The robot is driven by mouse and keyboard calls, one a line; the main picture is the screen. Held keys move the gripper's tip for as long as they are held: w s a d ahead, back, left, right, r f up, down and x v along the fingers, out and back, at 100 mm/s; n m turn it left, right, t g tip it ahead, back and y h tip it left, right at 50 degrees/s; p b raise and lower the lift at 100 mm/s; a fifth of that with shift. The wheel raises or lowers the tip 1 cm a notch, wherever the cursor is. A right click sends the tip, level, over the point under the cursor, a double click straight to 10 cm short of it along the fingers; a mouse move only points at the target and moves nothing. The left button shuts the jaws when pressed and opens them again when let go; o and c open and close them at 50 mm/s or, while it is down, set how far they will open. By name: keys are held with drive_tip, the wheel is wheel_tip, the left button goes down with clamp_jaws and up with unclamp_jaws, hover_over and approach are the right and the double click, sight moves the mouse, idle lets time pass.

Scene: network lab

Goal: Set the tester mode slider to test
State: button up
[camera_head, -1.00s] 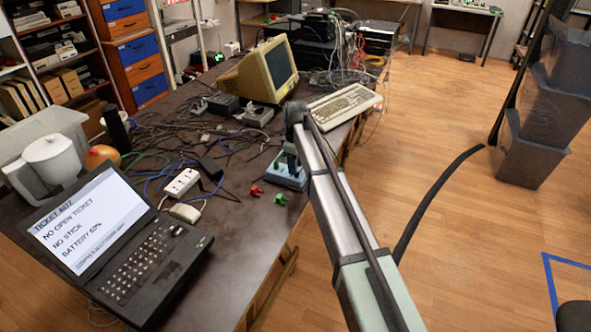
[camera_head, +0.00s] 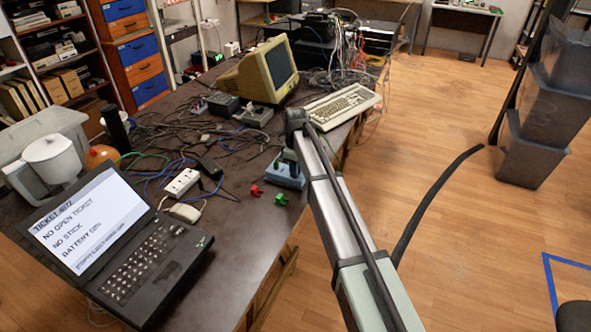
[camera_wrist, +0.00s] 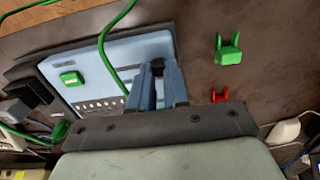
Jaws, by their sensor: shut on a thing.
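The tester (camera_wrist: 95,72) is a light blue box with a green button (camera_wrist: 72,78) and a row of small dark spots along one edge in the wrist view. In the head view, the tester (camera_head: 284,179) sits on the table near its right edge, partly hidden by my arm. My gripper (camera_wrist: 158,75) is over the tester's right part. Its two blue fingers are shut on a small dark knob (camera_wrist: 157,66), which looks like the mode slider. The slider's track and its labels are hidden or too small to read.
A green cable (camera_wrist: 103,45) crosses the tester. A green clip (camera_wrist: 229,50) and a red clip (camera_wrist: 219,95) lie on the table beside it. A white power strip (camera_head: 182,183), a laptop (camera_head: 125,250) and a keyboard (camera_head: 343,103) stand around. Cables crowd the table farther back.

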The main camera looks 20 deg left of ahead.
clamp_jaws()
drive_tip(key=w, duration=0.2)
drive_tip(key=shift+w, duration=0.3)
drive_tip(key=o, duration=0.7)
unclamp_jaws()
drive_tip(key=shift+r, duration=0.15)
wheel_tip(320, 180, up, 14)
drive_tip(key=shift+f, duration=0.2)
